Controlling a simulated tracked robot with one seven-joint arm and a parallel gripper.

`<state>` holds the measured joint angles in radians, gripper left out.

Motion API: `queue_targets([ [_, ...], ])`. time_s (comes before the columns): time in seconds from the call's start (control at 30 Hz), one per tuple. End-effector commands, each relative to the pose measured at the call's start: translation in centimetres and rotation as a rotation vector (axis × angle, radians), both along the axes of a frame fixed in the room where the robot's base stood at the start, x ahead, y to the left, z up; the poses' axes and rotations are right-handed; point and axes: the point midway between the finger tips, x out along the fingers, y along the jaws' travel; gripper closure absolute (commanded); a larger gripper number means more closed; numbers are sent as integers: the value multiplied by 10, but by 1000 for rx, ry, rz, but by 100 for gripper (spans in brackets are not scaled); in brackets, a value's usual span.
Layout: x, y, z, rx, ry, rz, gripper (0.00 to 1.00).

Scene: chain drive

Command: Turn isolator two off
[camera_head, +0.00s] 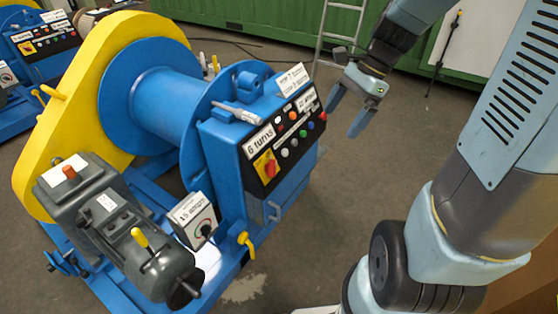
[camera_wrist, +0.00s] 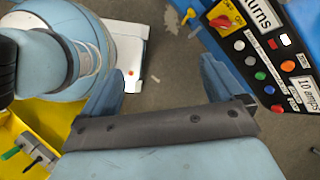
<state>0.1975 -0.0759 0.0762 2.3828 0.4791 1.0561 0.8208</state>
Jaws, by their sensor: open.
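A red and yellow rotary switch (camera_head: 266,166) sits on the black control panel of the near blue machine, below a "6 turns" label. It also shows at the top of the wrist view (camera_wrist: 226,13). A similar red and yellow switch (camera_head: 27,48) is on another blue machine at the far left. I see no number marking either as isolator two. My gripper (camera_head: 347,110) is open and empty, in the air to the right of the near panel and apart from it. Its two blue fingers show in the wrist view (camera_wrist: 163,88) with only floor between them.
The black panel (camera_head: 286,148) also carries several coloured buttons and lamps. A yellow handle (camera_head: 245,240) sticks out low on the near machine. A blue drum (camera_head: 160,95) and yellow chain guard (camera_head: 85,75) stand left. A ladder (camera_head: 340,30) leans behind.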

Motion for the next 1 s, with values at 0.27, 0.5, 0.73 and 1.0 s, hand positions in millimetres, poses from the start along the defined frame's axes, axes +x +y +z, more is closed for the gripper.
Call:
queue_targets([
  [0.27,30,6,-50,130,331,-356,5],
  [0.5,54,9,-94,223,638,-654,5],
  [0.73,74,10,-139,297,954,-923,5],
  [1.0,95,9,-195,367,1359,-1208,5],
])
